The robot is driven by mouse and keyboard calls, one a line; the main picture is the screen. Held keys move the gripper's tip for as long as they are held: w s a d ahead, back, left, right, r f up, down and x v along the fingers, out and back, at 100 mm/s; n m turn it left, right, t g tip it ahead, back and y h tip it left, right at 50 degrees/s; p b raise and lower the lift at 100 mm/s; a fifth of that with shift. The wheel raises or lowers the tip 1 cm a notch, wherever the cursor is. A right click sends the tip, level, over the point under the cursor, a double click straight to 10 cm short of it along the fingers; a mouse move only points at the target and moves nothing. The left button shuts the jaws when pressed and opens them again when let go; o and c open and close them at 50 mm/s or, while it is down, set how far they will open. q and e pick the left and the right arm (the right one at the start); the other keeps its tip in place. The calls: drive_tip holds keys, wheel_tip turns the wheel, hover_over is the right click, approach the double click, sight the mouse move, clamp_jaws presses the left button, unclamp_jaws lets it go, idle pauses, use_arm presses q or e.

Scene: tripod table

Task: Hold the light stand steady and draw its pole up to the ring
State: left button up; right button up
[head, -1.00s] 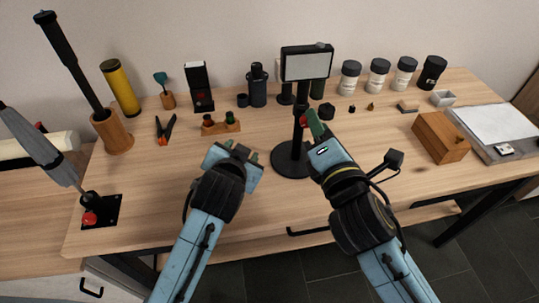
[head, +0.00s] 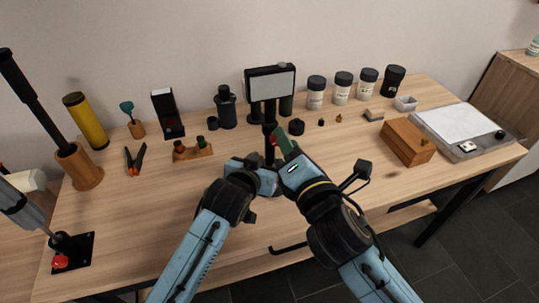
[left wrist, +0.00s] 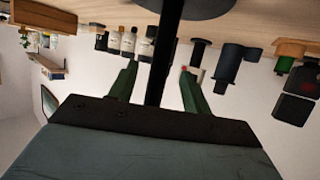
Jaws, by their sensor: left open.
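The black light stand has a pale rectangular lamp panel (head: 270,84) at its top and a dark pole (head: 269,142) below. In the head view my left gripper (head: 266,178) is at the lower pole and hides most of the base. In the left wrist view the pole (left wrist: 166,55) passes between its two open green fingers, with a gap on each side, and part of the round base (left wrist: 190,8) shows. My right gripper (head: 281,141) is higher, with its green fingertip beside the pole. A small red part shows there. Whether it grips the pole is hidden.
A wooden block with small pots (head: 193,152) and orange-handled pliers (head: 135,159) lie left. A wooden box (head: 407,141) stands right.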

sight(268, 157)
use_arm(q)
drive_tip(key=shift+x, duration=2.2)
clamp_jaws()
use_arm(e)
drive_tip(key=shift+o, duration=0.4)
drive_tip(key=shift+o, duration=0.3)
